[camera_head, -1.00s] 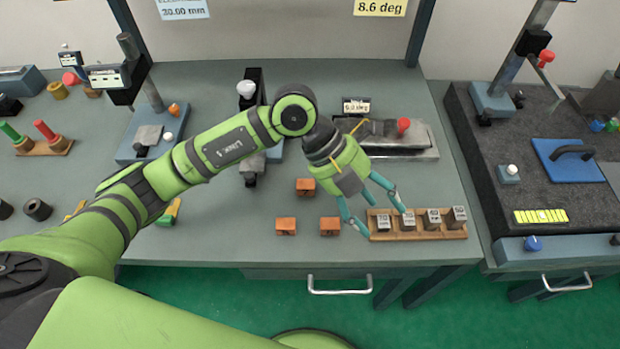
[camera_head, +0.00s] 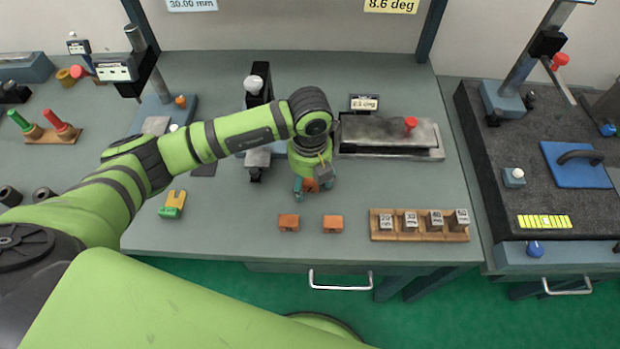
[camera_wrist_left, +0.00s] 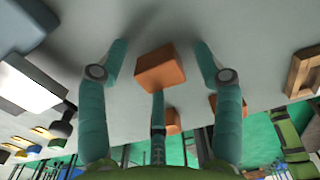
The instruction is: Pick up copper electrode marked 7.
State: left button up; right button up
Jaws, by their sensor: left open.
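Three copper-coloured blocks are on the grey bench; no number can be read on any of them. The rear copper block (camera_head: 311,186) is partly hidden under my left gripper (camera_head: 312,189), which points down over it. In the left wrist view this block (camera_wrist_left: 160,68) lies between the spread teal fingers (camera_wrist_left: 160,50), with gaps at both sides. My left gripper is open and holds nothing. The front left copper block (camera_head: 289,222) and front right copper block (camera_head: 333,224) stand apart nearer the bench edge. My right gripper is not in view.
A wooden rack (camera_head: 420,236) with several marked steel blocks stands to the right. A flat steel fixture (camera_head: 390,140) with a red knob lies behind it. A yellow and green piece (camera_head: 173,204) is at the left. Bare bench surrounds the front blocks.

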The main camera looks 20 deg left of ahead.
pick_arm(q)
grip_shut()
dwell(0.3)
